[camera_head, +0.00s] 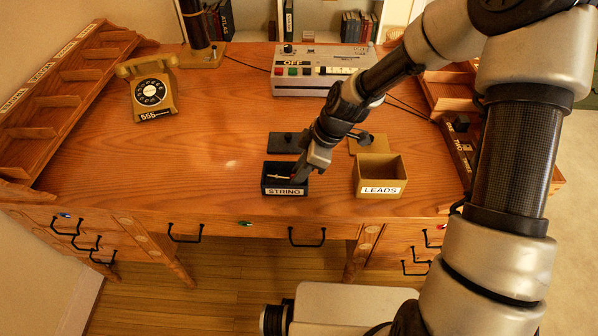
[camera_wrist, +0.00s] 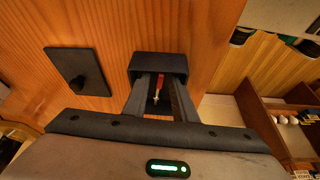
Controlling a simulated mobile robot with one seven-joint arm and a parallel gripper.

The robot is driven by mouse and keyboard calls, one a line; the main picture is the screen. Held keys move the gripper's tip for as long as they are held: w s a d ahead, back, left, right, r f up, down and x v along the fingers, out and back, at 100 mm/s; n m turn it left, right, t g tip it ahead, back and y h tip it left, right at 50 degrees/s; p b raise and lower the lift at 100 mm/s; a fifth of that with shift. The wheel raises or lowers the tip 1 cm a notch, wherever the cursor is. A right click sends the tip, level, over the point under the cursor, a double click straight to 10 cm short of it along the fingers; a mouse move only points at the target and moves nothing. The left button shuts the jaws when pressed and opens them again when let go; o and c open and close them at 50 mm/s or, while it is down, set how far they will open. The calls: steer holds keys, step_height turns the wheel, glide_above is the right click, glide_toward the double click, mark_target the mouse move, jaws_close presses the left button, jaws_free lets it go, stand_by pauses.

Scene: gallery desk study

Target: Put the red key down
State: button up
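A small black open box labelled STRING (camera_head: 285,191) stands near the front edge of the desk. A thin pale key-like piece (camera_head: 278,177) shows inside it in the head view. In the wrist view a narrow thing with a red part (camera_wrist: 157,84) shows between my fingers, at the black box (camera_wrist: 160,61); I take it as the red key. My gripper (camera_head: 299,177) reaches down into the right side of the box. Its fingers (camera_wrist: 160,92) stand apart, with a gap visible around the red piece. The fingertips are partly hidden by the box.
A tan open box labelled LEADS (camera_head: 381,188) stands to the right. A dark lid (camera_head: 284,142) and a tan lid (camera_head: 370,145) lie behind the boxes. A yellow telephone (camera_head: 152,93), a grey device (camera_head: 318,75) and wooden racks border the desk (camera_head: 210,130). The desk's left middle is clear.

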steer(key=p+v, duration=0.2)
steer(key=v, duration=1)
steer(key=shift+r, duration=0.15)
